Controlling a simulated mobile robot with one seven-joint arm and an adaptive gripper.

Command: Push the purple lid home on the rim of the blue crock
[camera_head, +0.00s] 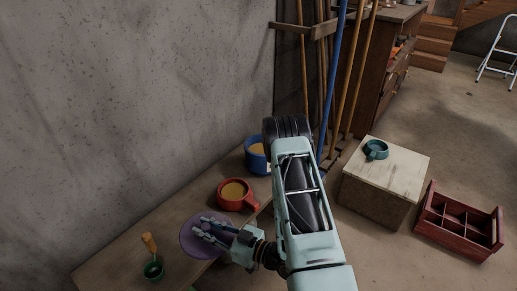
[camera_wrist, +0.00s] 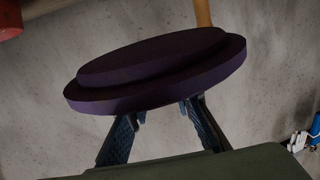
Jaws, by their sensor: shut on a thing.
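The purple lid (camera_head: 189,238) is a round disc at the near left, above or at the bench, apart from the crock. My gripper (camera_head: 212,232) is shut on it. In the wrist view the lid (camera_wrist: 155,72) shows its stepped edge, dark and tilted in the picture, with my gripper's fingertips (camera_wrist: 164,114) against its near side. The exact gripped part is hidden. The blue crock (camera_head: 252,163) stands farther back on the bench, uncovered, with tan contents showing. My arm hides its right side.
A red mug (camera_head: 228,202) with tan contents stands between lid and crock. A green cup (camera_head: 153,271) and a wooden handle (camera_head: 149,243) are at the near left. A concrete wall (camera_head: 130,100) borders the bench (camera_head: 115,265). A teal mug (camera_head: 376,150) sits on a box at right.

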